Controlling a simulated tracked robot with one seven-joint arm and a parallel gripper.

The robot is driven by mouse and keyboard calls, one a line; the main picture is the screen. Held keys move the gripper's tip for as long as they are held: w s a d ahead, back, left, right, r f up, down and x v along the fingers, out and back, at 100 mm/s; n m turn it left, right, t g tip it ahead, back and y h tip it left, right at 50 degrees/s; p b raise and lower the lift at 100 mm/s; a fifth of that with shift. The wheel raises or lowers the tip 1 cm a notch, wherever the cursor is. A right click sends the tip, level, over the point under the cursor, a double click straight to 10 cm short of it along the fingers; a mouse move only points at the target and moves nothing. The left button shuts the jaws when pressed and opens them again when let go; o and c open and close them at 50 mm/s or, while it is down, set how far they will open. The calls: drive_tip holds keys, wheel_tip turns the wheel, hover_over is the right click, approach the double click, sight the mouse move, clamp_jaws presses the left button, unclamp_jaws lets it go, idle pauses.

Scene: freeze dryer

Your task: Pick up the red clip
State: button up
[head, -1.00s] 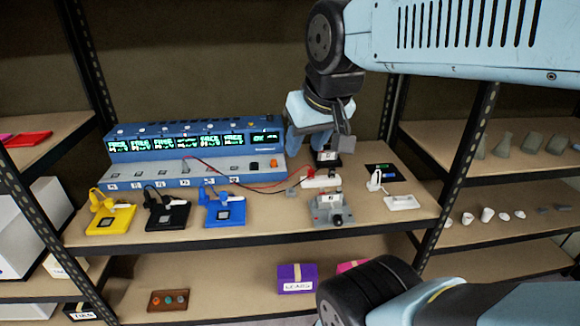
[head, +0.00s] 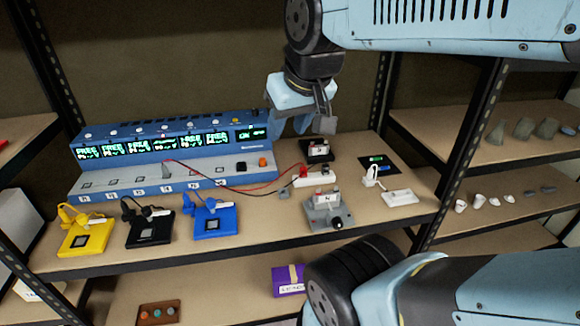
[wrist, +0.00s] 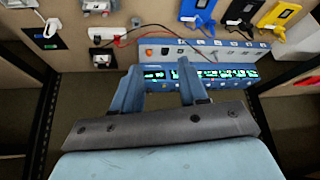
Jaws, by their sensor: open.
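The red clip (head: 303,171) appears as a small red piece on a white block (head: 313,179), at the end of a red lead on the bench shelf. In the wrist view the white block (wrist: 103,33) shows near the upper left; the clip is too small there to make out surely. My gripper (head: 302,125) is open and empty, above the back of the shelf and the right end of the blue console. It is apart from the clip, which lies lower and nearer the front. Its two blue fingers (wrist: 160,90) stand apart in the wrist view, with the console behind them.
The blue console (head: 180,157) has lit screens. Yellow (head: 84,238), black (head: 148,229) and blue (head: 213,222) stations stand in front. A grey device (head: 327,212) stands before the white block, a black one (head: 318,151) behind. A white plug device (head: 398,197) is at right.

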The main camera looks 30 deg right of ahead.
drive_tip(key=shift+o, duration=1.1)
drive_tip(key=shift+w+d, duration=0.1)
drive_tip(key=shift+w, duration=0.2)
drive_tip(key=m+g, duration=0.3)
drive_tip(key=g, duration=0.3)
hover_over(303, 168)
wheel_tip(303, 168, down, 20)
drive_tip(key=f, duration=0.8)
drive_tip(key=shift+s+d, duration=0.1)
drive_tip(key=shift+d, duration=0.25)
drive_tip(key=shift+a+f, duration=0.15)
drive_tip(key=shift+f, duration=1.15)
drive_tip(key=shift+a+f, duration=0.15)
drive_tip(key=shift+f, duration=1.1)
clamp_jaws()
